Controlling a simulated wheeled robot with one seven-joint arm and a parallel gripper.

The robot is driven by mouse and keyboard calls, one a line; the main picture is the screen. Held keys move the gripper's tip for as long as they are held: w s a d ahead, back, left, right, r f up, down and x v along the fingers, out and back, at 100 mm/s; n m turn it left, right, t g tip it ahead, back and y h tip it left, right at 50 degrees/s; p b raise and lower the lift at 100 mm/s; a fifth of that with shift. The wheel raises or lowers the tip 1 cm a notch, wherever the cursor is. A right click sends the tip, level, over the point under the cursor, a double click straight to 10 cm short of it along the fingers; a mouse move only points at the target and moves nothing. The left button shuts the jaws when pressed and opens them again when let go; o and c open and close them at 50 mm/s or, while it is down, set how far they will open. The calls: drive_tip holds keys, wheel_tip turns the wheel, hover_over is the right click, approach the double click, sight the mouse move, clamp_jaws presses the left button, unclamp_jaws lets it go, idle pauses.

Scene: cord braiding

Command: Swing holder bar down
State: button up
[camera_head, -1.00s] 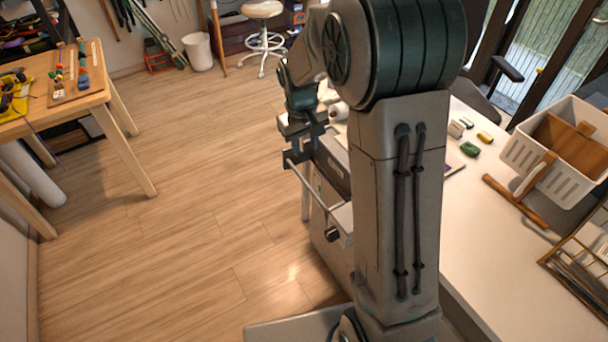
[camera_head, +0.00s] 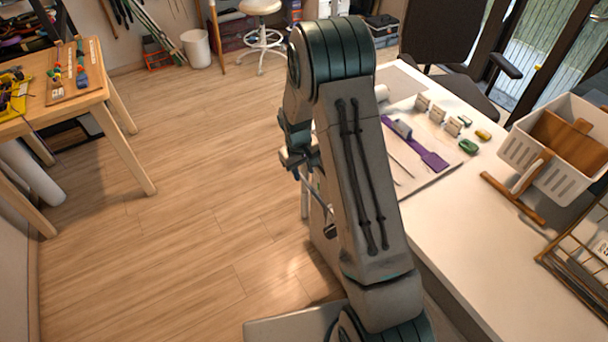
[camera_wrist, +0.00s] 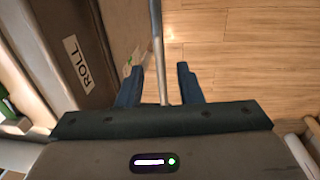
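The holder bar is a thin metal rod (camera_wrist: 157,45) running up the middle of the wrist view. It lies between the two dark fingers of my gripper (camera_wrist: 159,72), with a visible gap on each side. My gripper is open around the bar, not clamped on it. In the head view the bar (camera_head: 316,196) slants down and right from my gripper (camera_head: 299,168), at the table's left side. My arm hides part of the bar and its mount there.
The white table (camera_head: 480,250) holds a board with a purple strip (camera_head: 432,159), small blocks and a white basket (camera_head: 560,150). A wooden bench (camera_head: 85,105) stands at far left. Open floor lies between.

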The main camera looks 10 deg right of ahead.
sight(304, 180)
drive_tip(key=shift+d+f, duration=0.2)
drive_tip(key=shift+f, duration=1.3)
clamp_jaws()
drive_tip(key=shift+a+f+b, duration=0.15)
drive_tip(key=shift+b, duration=0.2)
drive_tip(key=s+a+f+t+h+b, duration=0.1)
drive_tip(key=a+f+t+h+b, duration=0.2)
drive_tip(key=h+b, duration=0.6)
drive_tip(key=s+a+f+t+h+b, duration=0.1)
drive_tip(key=a+f+t+h+b, duration=0.1)
drive_tip(key=f+h+b, duration=0.3)
drive_tip(key=shift+a+f+t+h+b, duration=0.45)
drive_tip(key=shift+h+b, duration=1.55)
drive_tip(key=shift+b, duration=1.4)
